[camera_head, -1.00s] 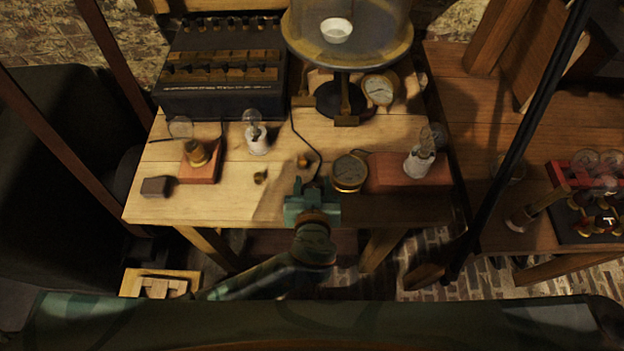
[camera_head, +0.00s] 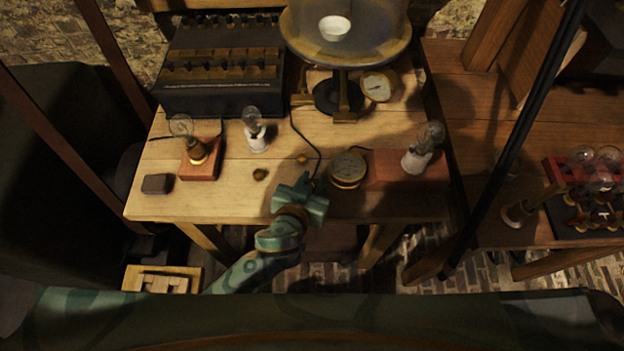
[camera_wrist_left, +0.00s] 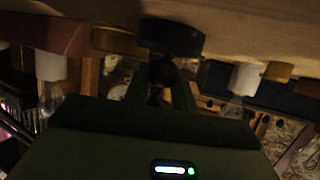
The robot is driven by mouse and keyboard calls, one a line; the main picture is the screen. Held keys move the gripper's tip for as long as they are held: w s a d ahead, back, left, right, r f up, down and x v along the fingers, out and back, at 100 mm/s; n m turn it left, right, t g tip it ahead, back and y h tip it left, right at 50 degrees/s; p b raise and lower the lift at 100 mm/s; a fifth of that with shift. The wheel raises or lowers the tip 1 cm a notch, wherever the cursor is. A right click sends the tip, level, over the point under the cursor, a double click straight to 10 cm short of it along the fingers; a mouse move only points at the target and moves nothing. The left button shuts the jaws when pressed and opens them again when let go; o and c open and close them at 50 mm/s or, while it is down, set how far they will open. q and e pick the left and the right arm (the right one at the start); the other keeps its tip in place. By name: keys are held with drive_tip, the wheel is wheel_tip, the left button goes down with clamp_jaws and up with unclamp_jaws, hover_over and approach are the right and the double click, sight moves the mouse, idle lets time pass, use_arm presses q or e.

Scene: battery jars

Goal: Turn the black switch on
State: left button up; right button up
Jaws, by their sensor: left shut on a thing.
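My left gripper (camera_head: 306,183) is at the front edge of the wooden table, at the end of a dark cable, with its body tilted. It hides what is between its fingers in the head view. In the left wrist view, the black switch (camera_wrist_left: 170,37) shows as a dark round base on the tabletop, which appears at the top of the picture. The left fingers (camera_wrist_left: 158,92) are shut on a dark part below that base. The switch's exact position cannot be told. My right gripper is not in view.
A brass gauge (camera_head: 348,169) stands close right of the gripper. Bulbs stand in holders (camera_head: 257,139) (camera_head: 417,160) on the table. A small dark block (camera_head: 157,184) lies at the left front. A dark battery box (camera_head: 220,95) and glass dome (camera_head: 345,25) are behind.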

use_arm(q)
drive_tip(key=m+g+h+p, duration=0.2)
drive_tip(key=m+h+p, duration=0.2)
drive_tip(key=shift+w+a+r+m+g+h+p, duration=0.2)
drive_tip(key=shift+r+m+g+h+p, duration=0.1)
drive_tip(key=shift+m+g+p, duration=0.1)
drive_tip(key=shift+m+g+h+p, duration=0.3)
drive_tip(key=shift+m+g+h, duration=0.1)
drive_tip(key=shift+m+h, duration=0.1)
drive_tip(key=shift+f+m+g+h, duration=0.15)
drive_tip(key=shift+m+g+h, duration=0.45)
drive_tip(key=shift+m+g, duration=0.3)
drive_tip(key=m+g, duration=0.1)
drive_tip(key=m+g+h, duration=0.1)
drive_tip(key=shift+d+f+m+g, duration=0.1)
drive_tip(key=shift+f+m+g, duration=0.1)
drive_tip(key=shift+m+g, duration=0.1)
drive_tip(key=m+g+h+b, duration=0.1)
drive_tip(key=m+g+b, duration=0.1)
drive_tip(key=g, duration=0.1)
drive_tip(key=shift+f+m, duration=0.1)
drive_tip(key=shift+m, duration=0.3)
drive_tip(key=shift+s+m+g+b, duration=0.1)
drive_tip(key=shift+m+g+b, duration=0.5)
drive_tip(key=shift+g, duration=0.3)
drive_tip(key=shift+d, duration=0.1)
drive_tip(key=o, duration=1)
